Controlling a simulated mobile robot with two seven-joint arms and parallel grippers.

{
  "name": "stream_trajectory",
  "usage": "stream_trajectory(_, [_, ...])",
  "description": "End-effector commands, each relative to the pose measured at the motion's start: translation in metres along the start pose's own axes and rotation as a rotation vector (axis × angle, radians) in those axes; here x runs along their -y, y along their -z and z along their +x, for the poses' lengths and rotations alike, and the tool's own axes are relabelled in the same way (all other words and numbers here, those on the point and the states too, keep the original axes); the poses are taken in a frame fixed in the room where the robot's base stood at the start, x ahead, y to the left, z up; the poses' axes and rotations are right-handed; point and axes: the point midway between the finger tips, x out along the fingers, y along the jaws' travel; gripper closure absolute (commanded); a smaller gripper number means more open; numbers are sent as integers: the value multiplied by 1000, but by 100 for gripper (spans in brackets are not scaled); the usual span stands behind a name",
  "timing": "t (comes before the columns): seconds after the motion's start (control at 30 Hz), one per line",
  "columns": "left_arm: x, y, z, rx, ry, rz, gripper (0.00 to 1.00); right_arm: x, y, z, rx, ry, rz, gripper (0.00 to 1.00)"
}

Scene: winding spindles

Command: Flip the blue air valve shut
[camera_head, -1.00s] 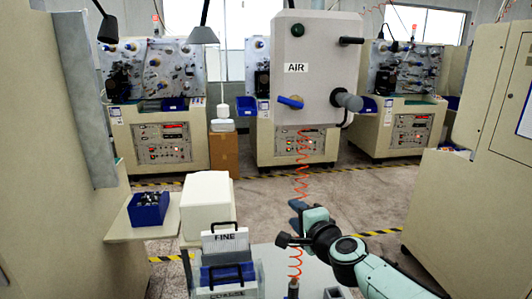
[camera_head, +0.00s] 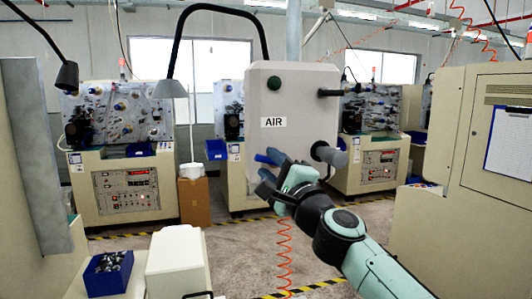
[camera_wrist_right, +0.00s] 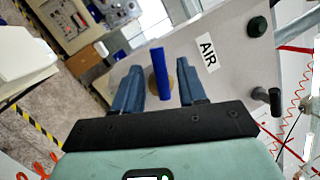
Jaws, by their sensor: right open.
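The blue air valve handle (camera_head: 263,158) is on the front of the light grey panel (camera_head: 300,100), below the AIR label (camera_head: 273,122). My right gripper (camera_head: 268,164) is raised at the panel by the handle and partly covers it in the head view. In the right wrist view the blue handle (camera_wrist_right: 161,72) stands between the two spread fingers of the right gripper (camera_wrist_right: 160,78), with a gap on each side. A brownish round base (camera_wrist_right: 168,84) shows behind the handle. No contact is visible. My left gripper is not in view.
A dark knob (camera_head: 328,153) sticks out of the panel close right of my right gripper, and a black lever (camera_head: 331,92) is above it. An orange coiled hose (camera_head: 284,255) hangs below. A blue bin (camera_head: 108,272) and a white box (camera_head: 178,262) stand at lower left.

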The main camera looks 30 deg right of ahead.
Motion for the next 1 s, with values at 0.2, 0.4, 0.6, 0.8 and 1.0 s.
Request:
stream_trajectory(0.2, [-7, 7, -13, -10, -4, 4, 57, 2, -1, 25, 1, 1, 0, 59])
stream_trajectory(0.4, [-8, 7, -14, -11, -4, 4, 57, 0, 0, 29, 0, 0, -1, 59])
stream_trajectory(0.6, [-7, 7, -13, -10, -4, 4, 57, -1, 0, 29, 0, 0, -1, 72])
stream_trajectory(0.8, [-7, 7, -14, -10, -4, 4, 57, 0, 0, 29, 0, -1, -2, 100])
stream_trajectory(1.0, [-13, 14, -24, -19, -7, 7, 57, -1, 0, 29, 22, -27, -114, 100])
